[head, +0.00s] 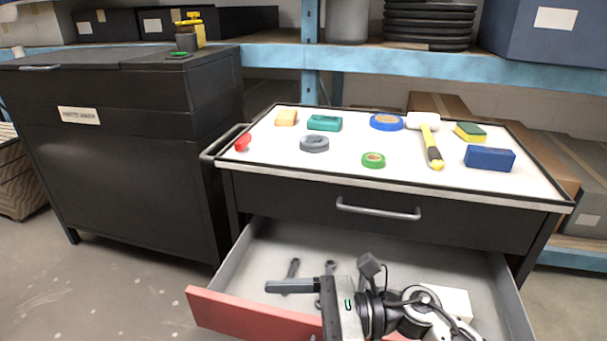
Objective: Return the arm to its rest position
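My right arm (420,310) comes in from the lower right, over the open lower drawer (255,262) with the red front (240,312). Its gripper (293,312) points left above the drawer, near the red front. One dark finger shows at the far end of the gripper body, set wide; the other end is cut by the picture's bottom edge. Nothing shows between the fingers. My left gripper is not in view.
Two wrenches (293,267) and a white box (452,300) lie in the drawer. The cart top (270,150) holds tape rolls, a mallet (430,140), sponges and a blue box (489,158). A black cabinet (130,150) stands left; a blue shelf (420,63) runs behind.

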